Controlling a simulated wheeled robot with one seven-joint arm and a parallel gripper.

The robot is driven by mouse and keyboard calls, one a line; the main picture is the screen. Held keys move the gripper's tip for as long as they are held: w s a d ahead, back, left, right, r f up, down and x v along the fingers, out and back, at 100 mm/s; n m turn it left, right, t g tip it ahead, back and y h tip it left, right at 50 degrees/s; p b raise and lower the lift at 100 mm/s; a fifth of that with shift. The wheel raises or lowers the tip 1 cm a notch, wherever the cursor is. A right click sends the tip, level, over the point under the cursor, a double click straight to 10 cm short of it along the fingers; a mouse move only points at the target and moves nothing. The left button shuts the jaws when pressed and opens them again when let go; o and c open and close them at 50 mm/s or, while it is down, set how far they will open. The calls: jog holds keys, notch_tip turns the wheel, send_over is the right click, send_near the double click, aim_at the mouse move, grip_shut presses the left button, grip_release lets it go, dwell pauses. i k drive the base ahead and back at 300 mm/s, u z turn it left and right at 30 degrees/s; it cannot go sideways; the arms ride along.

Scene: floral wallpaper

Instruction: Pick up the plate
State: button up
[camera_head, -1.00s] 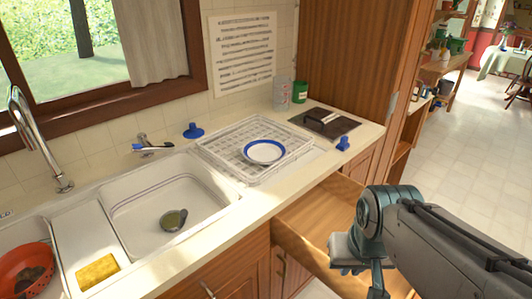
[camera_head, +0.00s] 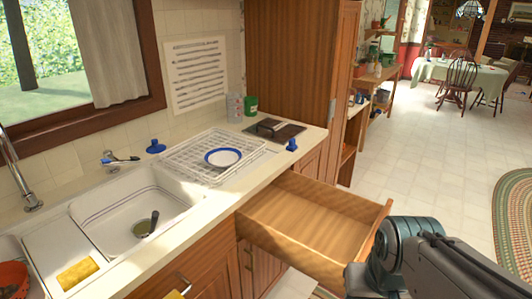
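The plate (camera_head: 223,158) is white with a blue rim. It lies in the white dish rack (camera_head: 186,170) on the counter, right of the sink. My arm comes in from the lower right of the head view, by the open drawer and well apart from the plate. My gripper's fingers are not visible in this view.
An open, empty wooden drawer (camera_head: 298,218) juts out below the counter, between my arm and the rack. The sink (camera_head: 140,212) is left of the rack. A dark board (camera_head: 274,130) and a blue-topped item (camera_head: 291,144) lie to its right.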

aim_at(224, 157)
jog(key=z, duration=1.3)
jog(key=i, duration=4.2)
jog(key=u, duration=3.9)
jog(key=i, duration=1.35)
